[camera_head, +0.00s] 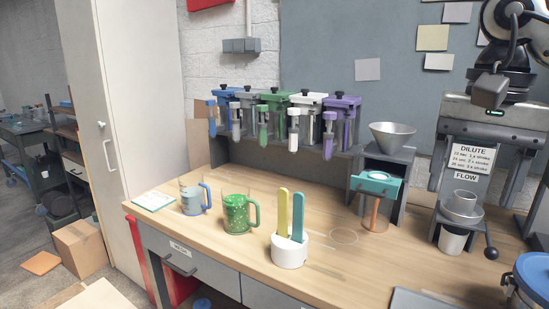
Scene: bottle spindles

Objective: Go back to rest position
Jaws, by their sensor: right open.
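My right gripper (496,92) is at the top right, dark and pointing down, in front of the grey dispensing machine with the DILUTE and FLOW sign (474,158). It is open, and I see nothing held in it. It is well above the bench and apart from the mugs. My left gripper is not in view. A row of dispensers with blue, grey, green, white and purple tops (341,102) stands along the back of the bench.
The wooden bench (330,270) holds a blue-handled mug (193,200), a green mug (236,214), a white holder (289,251) with yellow and teal sticks, and a metal funnel (392,134) on a stand. A blue-lidded container (533,275) is at right.

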